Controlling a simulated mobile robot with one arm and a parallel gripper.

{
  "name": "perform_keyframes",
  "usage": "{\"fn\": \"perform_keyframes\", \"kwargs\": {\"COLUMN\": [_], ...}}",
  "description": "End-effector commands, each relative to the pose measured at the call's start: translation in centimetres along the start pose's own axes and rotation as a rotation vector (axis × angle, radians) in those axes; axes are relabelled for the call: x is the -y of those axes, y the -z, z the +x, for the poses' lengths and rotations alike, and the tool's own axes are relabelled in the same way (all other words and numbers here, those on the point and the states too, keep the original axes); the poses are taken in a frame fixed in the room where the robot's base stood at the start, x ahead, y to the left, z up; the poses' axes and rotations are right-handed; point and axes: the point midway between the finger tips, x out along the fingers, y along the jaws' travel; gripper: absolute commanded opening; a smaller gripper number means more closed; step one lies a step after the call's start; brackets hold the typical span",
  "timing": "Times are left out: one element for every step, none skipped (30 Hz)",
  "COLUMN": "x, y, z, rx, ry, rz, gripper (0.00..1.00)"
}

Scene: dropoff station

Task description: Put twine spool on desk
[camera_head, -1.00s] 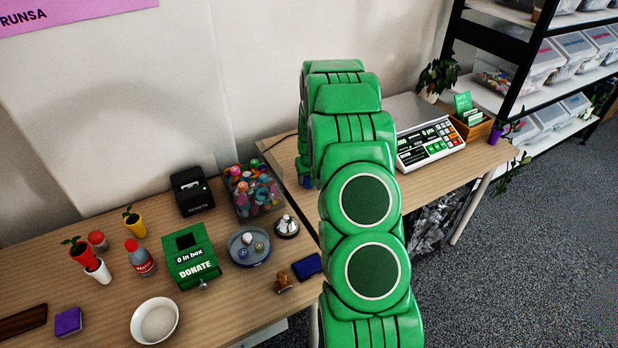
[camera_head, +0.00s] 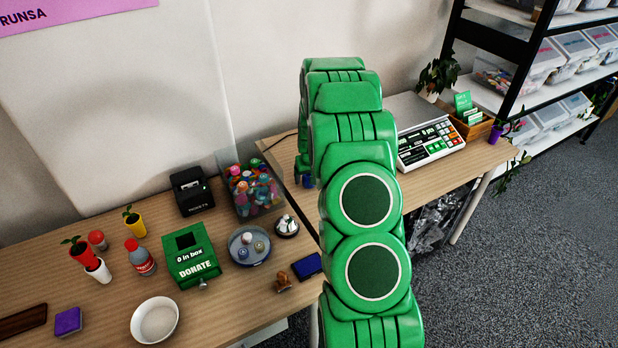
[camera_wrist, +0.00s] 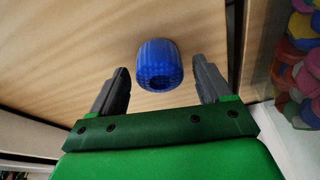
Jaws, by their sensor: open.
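The twine spool, a blue ribbed cylinder with a dark hole in its end (camera_wrist: 157,65), shows in the wrist view against a wooden desk top (camera_wrist: 75,60). My gripper (camera_wrist: 160,66) is open, with one dark finger on each side of the spool and a visible gap on both sides. The spool is near the level of the fingertips; I cannot tell its exact depth. In the head view, a small blue patch, likely the spool (camera_head: 308,182), shows at the left edge of my green arm, which hides the gripper. The right-hand desk (camera_head: 440,165) is behind my arm.
A clear bin of colourful items (camera_head: 252,190) stands left of my arm and also shows in the wrist view (camera_wrist: 303,70). A scale (camera_head: 430,143) and a potted plant (camera_head: 437,75) stand right of it. The front desk holds a green donation box (camera_head: 191,255) and a bowl (camera_head: 155,321).

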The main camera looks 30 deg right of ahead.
Motion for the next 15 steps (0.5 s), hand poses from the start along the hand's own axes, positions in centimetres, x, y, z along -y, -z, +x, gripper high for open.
{"fn": "perform_keyframes", "kwargs": {"x": [0.0,0.0,0.0,0.0,0.0,0.0,0.0,0.0,0.0,0.0,0.0,0.0,0.0,0.0,0.0], "y": [0.0,0.0,0.0,0.0,0.0,0.0,0.0,0.1,0.1,0.1,0.2,0.2,0.2,0.2,0.2], "z": [-0.4,-0.6,-1.0,-1.3,-1.6,-2.0,-2.3,-2.7,-3.2,-3.6,-4.1,-4.6,-5.0,-5.4,-5.9], "rx": [-0.001,-0.001,-0.001,-0.001,-0.001,-0.001,-0.001,-0.001,-0.002,-0.003,-0.004,-0.005,-0.006,-0.006,-0.006], "ry": [0.000,0.000,0.000,0.000,0.000,0.000,0.000,0.000,0.000,0.000,-0.001,-0.001,-0.001,-0.001,-0.001], "rz": [0.000,0.000,0.000,0.000,0.000,0.000,0.000,0.000,0.000,0.000,0.000,0.000,0.000,0.000,0.000], "gripper": [0.79,0.79,0.79,0.79,0.79,0.79,0.79,0.79,0.79,0.79,0.79,0.79,0.79,0.79,0.79]}}
